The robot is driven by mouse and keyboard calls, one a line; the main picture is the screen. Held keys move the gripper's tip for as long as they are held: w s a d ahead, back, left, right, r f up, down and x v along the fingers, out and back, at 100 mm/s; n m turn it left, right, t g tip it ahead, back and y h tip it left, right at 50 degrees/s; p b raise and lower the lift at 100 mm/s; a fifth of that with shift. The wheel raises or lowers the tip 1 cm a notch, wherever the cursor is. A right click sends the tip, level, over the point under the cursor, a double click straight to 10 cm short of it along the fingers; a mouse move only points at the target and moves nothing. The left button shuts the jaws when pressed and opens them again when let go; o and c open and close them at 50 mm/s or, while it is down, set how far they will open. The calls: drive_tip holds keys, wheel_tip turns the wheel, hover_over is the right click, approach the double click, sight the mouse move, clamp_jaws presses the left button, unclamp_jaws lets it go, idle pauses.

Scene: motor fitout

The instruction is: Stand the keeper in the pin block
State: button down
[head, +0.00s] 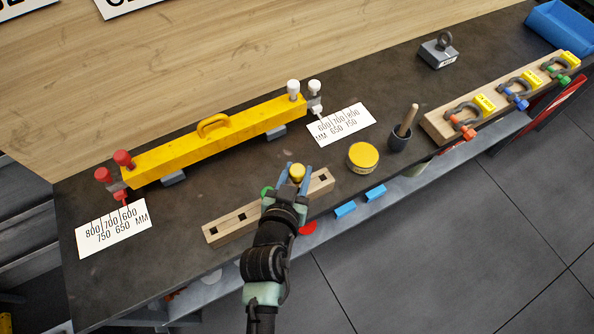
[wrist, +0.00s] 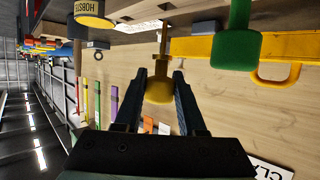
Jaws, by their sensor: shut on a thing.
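The keeper is a yellow-headed pin (head: 297,172) with a brass shaft. My gripper (head: 294,183) is shut on its yellow head, which also shows between the fingers in the wrist view (wrist: 159,90). The wrist picture is upside down; the shaft points toward the bench there, so the keeper looks about upright. The pin block (head: 228,226) is a long pale wooden bar with square holes, lying on the bench under and beside my gripper. My gripper and wrist hide part of it. I cannot tell whether the shaft's tip is clear of the block.
A green knob (wrist: 237,35) stands close to my gripper. A yellow beam (head: 220,135) lies behind the block. A yellow-lidded tin (head: 363,156) and a dark pot with a wooden handle (head: 399,138) stand to the right. A clamp rack (head: 440,125) is farther right.

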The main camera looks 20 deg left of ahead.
sight(297, 185)
drive_tip(key=shift+f+b, duration=2.35)
drive_tip(key=shift+f, duration=0.1)
drive_tip(key=shift+c, duration=2.1)
unclamp_jaws()
drive_tip(key=shift+s, duration=0.1)
drive_tip(key=b+v, duration=0.1)
drive_tip(key=v, duration=1.1)
drive_tip(key=shift+s+r, duration=0.2)
drive_tip(key=shift+s, duration=0.15)
